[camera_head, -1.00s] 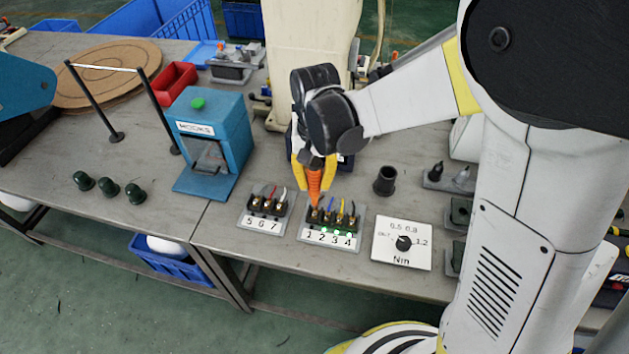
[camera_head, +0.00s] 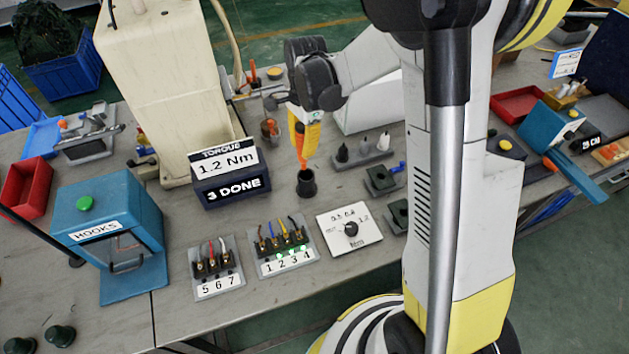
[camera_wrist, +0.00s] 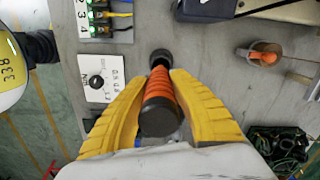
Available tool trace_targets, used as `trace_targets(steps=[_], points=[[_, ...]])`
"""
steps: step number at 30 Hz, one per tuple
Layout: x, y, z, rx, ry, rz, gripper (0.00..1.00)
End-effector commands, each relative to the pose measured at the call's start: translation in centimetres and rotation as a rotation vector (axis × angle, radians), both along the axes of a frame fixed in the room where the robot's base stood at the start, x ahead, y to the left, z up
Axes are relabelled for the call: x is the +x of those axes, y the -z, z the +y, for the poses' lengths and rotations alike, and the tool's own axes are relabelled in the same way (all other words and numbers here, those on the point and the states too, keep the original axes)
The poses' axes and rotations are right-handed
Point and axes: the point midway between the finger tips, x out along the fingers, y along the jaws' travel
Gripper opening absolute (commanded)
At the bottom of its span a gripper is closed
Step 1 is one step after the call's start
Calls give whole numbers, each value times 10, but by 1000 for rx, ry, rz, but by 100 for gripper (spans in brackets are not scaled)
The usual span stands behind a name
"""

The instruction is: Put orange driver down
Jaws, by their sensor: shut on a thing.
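My gripper (camera_head: 306,120) is shut on the orange driver (camera_head: 301,147), which hangs upright with its tip down over the black cup-shaped holder (camera_head: 306,184). The driver looks just above or at the holder's mouth; I cannot tell whether the tip is inside. In the wrist view the yellow fingers (camera_wrist: 160,105) clasp the orange driver (camera_wrist: 161,88) from both sides, its dark end cap facing the camera. The holder (camera_wrist: 161,57) shows beyond it, partly hidden by the driver.
The terminal block numbered 1 to 4 (camera_head: 282,265), block 5 to 7 (camera_head: 217,287) and the torque dial plate (camera_head: 343,246) lie in front. A display (camera_head: 226,175) reads "1.2 Nm" and "3 DONE". A grey rack (camera_head: 362,154) stands right of the holder.

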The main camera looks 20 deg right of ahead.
Motion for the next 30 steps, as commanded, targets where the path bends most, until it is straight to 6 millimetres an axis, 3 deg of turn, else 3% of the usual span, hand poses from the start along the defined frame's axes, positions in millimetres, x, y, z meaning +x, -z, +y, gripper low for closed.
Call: trace_targets(steps=[9, 14, 20, 30], points=[[2, 56, -5, 1, 38, 1, 0], [2, 68, -4, 1, 37, 0, 0], [2, 97, -4, 1, 36, 0, 0], [1, 101, -4, 1, 36, 0, 0]])
